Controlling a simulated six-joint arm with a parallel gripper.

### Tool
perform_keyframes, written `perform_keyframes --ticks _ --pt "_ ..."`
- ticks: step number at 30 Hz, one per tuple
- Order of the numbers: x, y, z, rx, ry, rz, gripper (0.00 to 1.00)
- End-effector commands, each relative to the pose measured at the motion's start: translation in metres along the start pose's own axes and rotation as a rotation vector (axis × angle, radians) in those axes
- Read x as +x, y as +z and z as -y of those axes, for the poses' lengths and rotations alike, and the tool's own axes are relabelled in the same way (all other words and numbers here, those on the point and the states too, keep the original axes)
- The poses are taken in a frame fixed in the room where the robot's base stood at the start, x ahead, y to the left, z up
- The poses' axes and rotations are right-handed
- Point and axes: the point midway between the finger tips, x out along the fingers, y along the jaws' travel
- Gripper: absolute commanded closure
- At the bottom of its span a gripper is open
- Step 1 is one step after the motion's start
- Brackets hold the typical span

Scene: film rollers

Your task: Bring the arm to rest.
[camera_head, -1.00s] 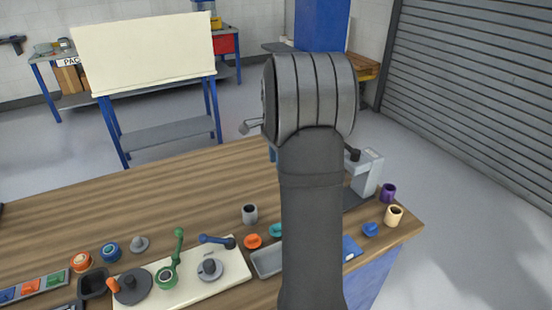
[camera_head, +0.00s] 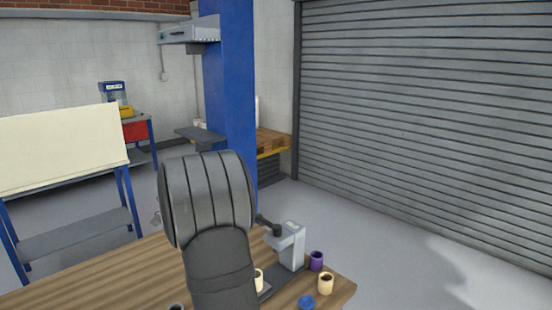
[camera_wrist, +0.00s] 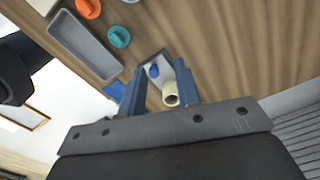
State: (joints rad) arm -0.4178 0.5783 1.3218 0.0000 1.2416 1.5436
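My gripper (camera_wrist: 160,88) shows in the wrist view with its two blue fingers apart and nothing held between them. A cream roller (camera_wrist: 171,94) appears in the gap between the fingers, seemingly below them on a grey plate. In the head view my grey arm rises from the bottom edge and hides the gripper. A cream roller (camera_head: 259,280) stands on the base of a grey press-like device (camera_head: 290,246), just right of my arm.
A purple cup (camera_head: 316,261), a cream cup (camera_head: 326,283) and a blue piece (camera_head: 307,302) are at the wooden table's right corner. The wrist view shows a grey tray (camera_wrist: 85,42), orange knob (camera_wrist: 88,8) and teal knob (camera_wrist: 119,37). Bare wood (camera_wrist: 235,45) lies right.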

Motion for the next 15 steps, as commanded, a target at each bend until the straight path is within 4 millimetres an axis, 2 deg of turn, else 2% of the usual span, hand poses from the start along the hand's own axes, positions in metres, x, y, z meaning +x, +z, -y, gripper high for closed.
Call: perform_keyframes --ticks 15 --pt "0.0061 0.0059 -0.0048 0.41 0.0 0.0 0.7"
